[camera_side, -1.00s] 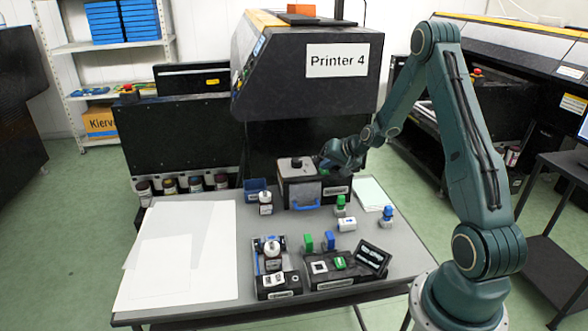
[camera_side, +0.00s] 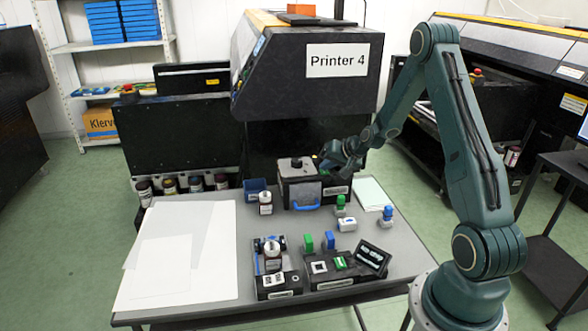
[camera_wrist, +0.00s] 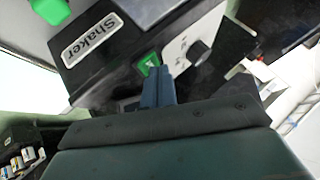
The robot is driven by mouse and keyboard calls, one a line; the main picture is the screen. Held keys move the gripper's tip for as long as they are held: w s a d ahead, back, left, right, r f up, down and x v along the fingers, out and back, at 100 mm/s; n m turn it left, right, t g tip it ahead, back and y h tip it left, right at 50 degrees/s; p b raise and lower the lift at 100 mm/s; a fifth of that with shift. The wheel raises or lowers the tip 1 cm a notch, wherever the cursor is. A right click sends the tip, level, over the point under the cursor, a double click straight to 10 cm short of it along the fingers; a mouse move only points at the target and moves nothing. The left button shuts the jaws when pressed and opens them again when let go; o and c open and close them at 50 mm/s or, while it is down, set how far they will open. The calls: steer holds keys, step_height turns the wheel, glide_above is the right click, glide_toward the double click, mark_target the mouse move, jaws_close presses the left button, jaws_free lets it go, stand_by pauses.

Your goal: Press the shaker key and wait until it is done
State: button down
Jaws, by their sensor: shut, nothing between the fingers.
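The shaker (camera_side: 288,199) is a dark box with a grey front panel and a blue handle, at the back of the table. Its name label (camera_wrist: 92,39) reads "Shaker" in the wrist view. The green key (camera_wrist: 149,63) on the shaker's top shows just beyond my fingertips. My gripper (camera_wrist: 158,82) is shut and empty, with its fingertips at the near edge of the key. I cannot tell whether they touch or press it. In the side view my gripper (camera_side: 325,167) is at the right end of the shaker's top. The shaker's inside is hidden.
A bottle (camera_side: 265,204) stands left of the shaker, near a blue bin (camera_side: 256,187). Green (camera_side: 341,205) and blue (camera_side: 387,214) stamp-like items stand to the right. White sheets (camera_side: 160,270) cover the table's left side. The printer (camera_side: 300,80) rises behind.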

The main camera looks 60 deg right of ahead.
mark_target(327, 172)
steer(key=shift+r, duration=0.8)
steer(key=shift+r, duration=0.1)
steer(key=shift+r, duration=2.4)
